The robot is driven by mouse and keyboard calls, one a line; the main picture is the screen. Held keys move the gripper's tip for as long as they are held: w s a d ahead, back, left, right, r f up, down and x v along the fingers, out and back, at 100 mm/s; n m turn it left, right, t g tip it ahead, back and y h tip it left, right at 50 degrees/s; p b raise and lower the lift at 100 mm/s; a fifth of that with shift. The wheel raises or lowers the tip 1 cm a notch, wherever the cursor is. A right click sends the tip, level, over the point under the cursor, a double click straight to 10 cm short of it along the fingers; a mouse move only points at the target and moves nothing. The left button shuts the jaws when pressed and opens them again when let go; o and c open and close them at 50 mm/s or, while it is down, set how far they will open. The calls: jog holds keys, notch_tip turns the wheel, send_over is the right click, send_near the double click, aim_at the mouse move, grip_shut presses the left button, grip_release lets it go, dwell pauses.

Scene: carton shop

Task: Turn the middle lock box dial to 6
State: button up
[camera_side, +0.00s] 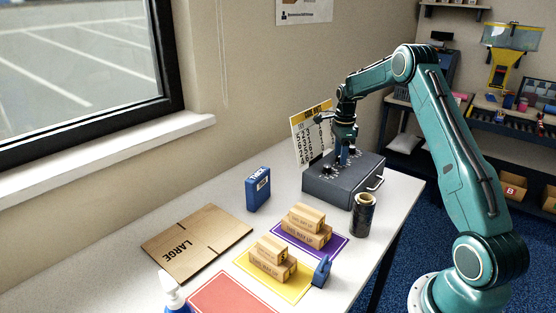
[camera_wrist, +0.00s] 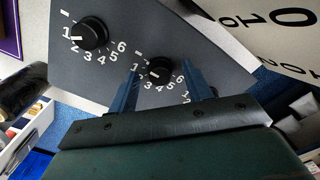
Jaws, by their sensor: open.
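The dark grey lock box (camera_side: 340,190) stands at the far end of the table with its dials on top. In the wrist view, one black dial (camera_wrist: 160,69) sits between the blue fingers of my gripper (camera_wrist: 160,72), with a gap showing on both sides. Its pale mark seems to face the 1. My gripper (camera_side: 347,157) is open and low over the box in the side view. Another dial (camera_wrist: 88,34), its mark also near the 1, is at upper left in the wrist view. A third dial is not visible there; my gripper's body covers that area.
A yellow-topped number sheet (camera_side: 312,140) stands behind the box. A dark roll (camera_side: 363,215), a blue box (camera_side: 258,190), small cartons (camera_side: 305,226) on coloured mats and a flat LARGE carton (camera_side: 196,243) lie nearer. Bare table shows left of the box.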

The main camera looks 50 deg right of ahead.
jog(key=c, duration=1)
